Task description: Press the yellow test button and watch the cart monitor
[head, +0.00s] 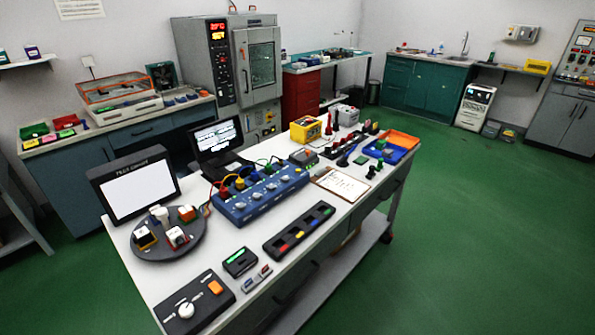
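A monitor with a blank white screen (138,190) stands at the left end of the white-topped cart (215,260). A laptop (217,138) with small text or graphics on its screen stands behind it. I cannot tell for sure which part is the yellow test button. Yellow shows on a small block (145,237) on the dark round plate (168,250), on a pad of the black strip (299,232), and on a plug of the blue box (262,193). A black control box (195,302) at the front has a white knob and an orange button. Neither gripper is in view.
A small black device with a green display (240,262), a clipboard (341,184), a yellow box (305,130) and a blue tray (390,153) also occupy the cart. A tall oven (228,70) and benches line the walls. The green floor (475,230) at the right is clear.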

